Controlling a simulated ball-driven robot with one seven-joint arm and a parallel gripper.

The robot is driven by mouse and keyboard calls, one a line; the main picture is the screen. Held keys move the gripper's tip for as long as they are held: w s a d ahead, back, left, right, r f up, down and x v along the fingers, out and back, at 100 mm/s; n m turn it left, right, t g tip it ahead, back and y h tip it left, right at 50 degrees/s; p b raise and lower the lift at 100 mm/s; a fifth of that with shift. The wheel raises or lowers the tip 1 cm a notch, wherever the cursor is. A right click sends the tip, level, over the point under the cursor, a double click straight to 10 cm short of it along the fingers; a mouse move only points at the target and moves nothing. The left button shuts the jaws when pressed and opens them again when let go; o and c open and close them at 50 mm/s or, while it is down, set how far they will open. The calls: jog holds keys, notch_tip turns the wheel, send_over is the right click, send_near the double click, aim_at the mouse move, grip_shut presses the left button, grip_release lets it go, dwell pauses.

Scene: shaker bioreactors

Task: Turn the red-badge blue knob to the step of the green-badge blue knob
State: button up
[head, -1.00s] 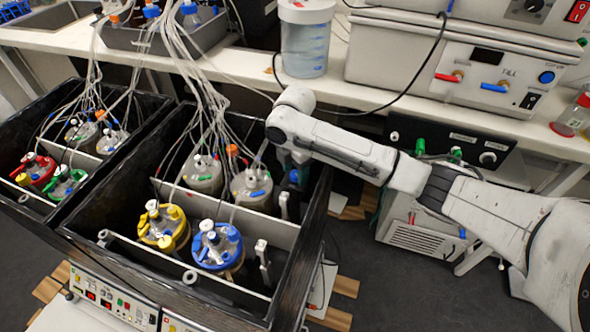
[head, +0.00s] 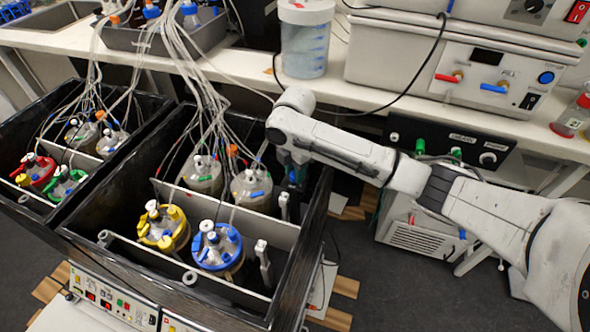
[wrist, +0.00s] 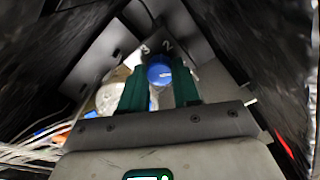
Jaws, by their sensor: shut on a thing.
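My gripper (wrist: 160,78) is shut on a blue knob (wrist: 163,70), with a green finger on each side of it. The knob's round face has a small pale mark near its lower middle. Printed digits, which look like a 3 and a 2, show on the grey plate (wrist: 185,40) just above the knob. In the head view my gripper (head: 297,172) reaches down at the right inner side of the near black box. No red or green badge can be made out near the held knob, and I cannot identify a second blue knob.
The near black box (head: 322,215) holds several capped vessels, including a yellow-ringed one (head: 172,243) and a blue-ringed one (head: 236,262). Tubes (head: 195,80) hang above them. Dark box walls stand close on both sides in the wrist view. A bench (head: 350,92) lies behind.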

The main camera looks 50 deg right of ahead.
jog(key=shift+r+p, duration=0.1)
jog(key=shift+p, duration=0.2)
jog(key=m+p, duration=0.3)
jog(key=shift+a+r, duration=0.15)
jog(key=m+p, duration=0.2)
jog(key=p, duration=0.1)
jog(key=shift+m, duration=0.4)
jog(key=m+p, duration=0.2)
jog(key=m, duration=0.1)
jog(key=shift+p, duration=0.4)
jog(key=shift+f+m+p, duration=0.2)
jog(key=shift+m+p, duration=0.7)
jog(key=shift+m, duration=0.7)
jog(key=o, duration=1.1)
jog(key=shift+c, duration=0.2)
